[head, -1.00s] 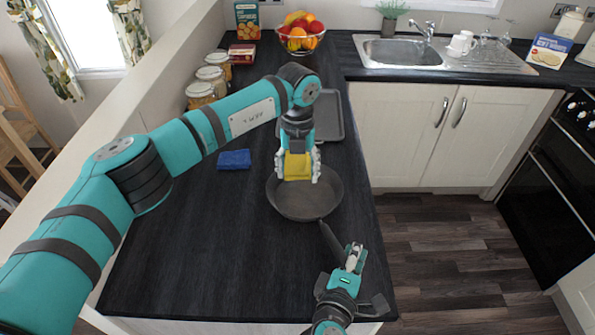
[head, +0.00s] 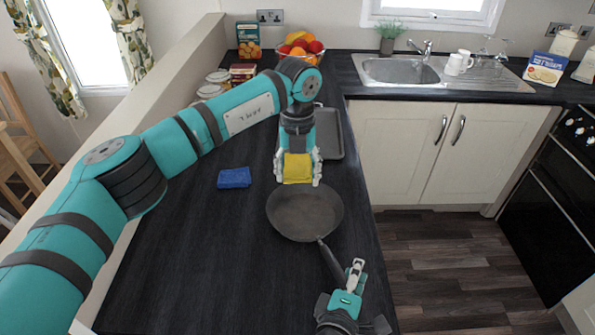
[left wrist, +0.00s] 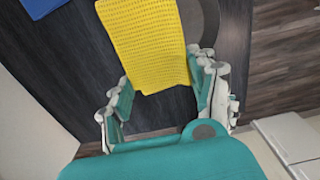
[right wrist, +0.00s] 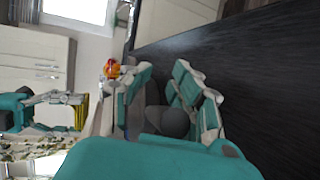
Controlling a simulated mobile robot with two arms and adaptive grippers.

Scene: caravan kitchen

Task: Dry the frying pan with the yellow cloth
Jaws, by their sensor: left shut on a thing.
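The dark frying pan (head: 306,218) lies on the black worktop, its handle (head: 331,262) pointing towards me. My left gripper (head: 298,180) is shut on the folded yellow cloth (head: 297,166) and holds it at the pan's far rim. In the left wrist view the yellow cloth (left wrist: 148,40) hangs flat beyond the fingers, with part of the pan (left wrist: 207,22) behind it. I cannot tell whether the cloth touches the pan. My right gripper (head: 355,272) is at the handle's end. In the right wrist view its fingers (right wrist: 163,88) are apart, with the dark handle (right wrist: 172,121) between them.
A blue cloth or sponge (head: 234,178) lies left of the pan. A dark tray (head: 331,135) lies behind my left gripper. Jars (head: 211,91), a fruit bowl (head: 312,63) and the sink (head: 393,70) are at the back.

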